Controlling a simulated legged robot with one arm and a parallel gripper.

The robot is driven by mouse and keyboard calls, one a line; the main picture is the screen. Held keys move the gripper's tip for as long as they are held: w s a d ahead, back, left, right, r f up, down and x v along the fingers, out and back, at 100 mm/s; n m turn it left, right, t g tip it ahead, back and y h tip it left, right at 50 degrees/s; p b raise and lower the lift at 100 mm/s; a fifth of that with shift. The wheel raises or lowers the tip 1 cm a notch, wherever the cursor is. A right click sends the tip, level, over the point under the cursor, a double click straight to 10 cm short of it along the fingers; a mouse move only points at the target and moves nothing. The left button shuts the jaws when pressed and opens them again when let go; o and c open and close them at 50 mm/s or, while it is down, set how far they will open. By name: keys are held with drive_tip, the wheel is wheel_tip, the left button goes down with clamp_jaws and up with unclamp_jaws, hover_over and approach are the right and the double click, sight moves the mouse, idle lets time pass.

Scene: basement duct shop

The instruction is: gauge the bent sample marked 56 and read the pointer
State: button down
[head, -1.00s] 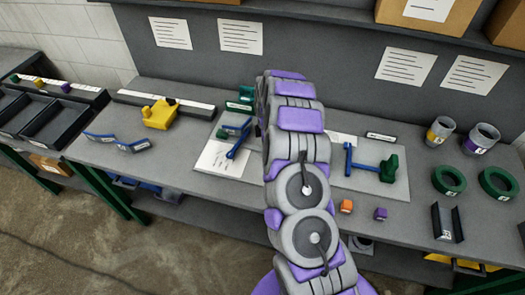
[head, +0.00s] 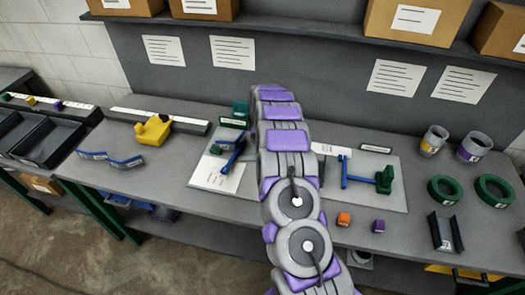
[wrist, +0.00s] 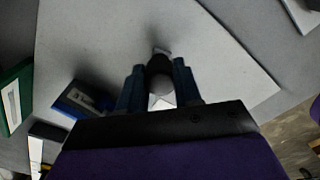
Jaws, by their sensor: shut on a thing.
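Two blue bent strips with white labels, one on the left (head: 91,155) and one on the right (head: 126,163), lie on the bench. Their numbers are too small to read. A second fixture, a blue bar (head: 345,172) with a green block (head: 384,179), stands to the right. My gripper (wrist: 158,88) is shut on a dark, round-ended piece (wrist: 160,88) above a pale sheet. No pointer reading is legible.
A yellow block (head: 152,131) sits by a long scale strip at the back left. An orange cube (head: 343,219) and a purple cube (head: 378,226) lie right of my arm. Green rings (head: 445,189), cups (head: 474,147) and a dark channel (head: 445,232) occupy the right end.

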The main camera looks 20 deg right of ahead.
drive_tip(key=shift+w, duration=0.2)
drive_tip(key=c, duration=0.8)
unclamp_jaws()
wheel_tip(320, 180, up, 17)
drive_tip(key=shift+d+r+p, duration=0.1)
drive_tip(key=shift+r+p, duration=0.05)
drive_tip(key=shift+p, duration=0.95)
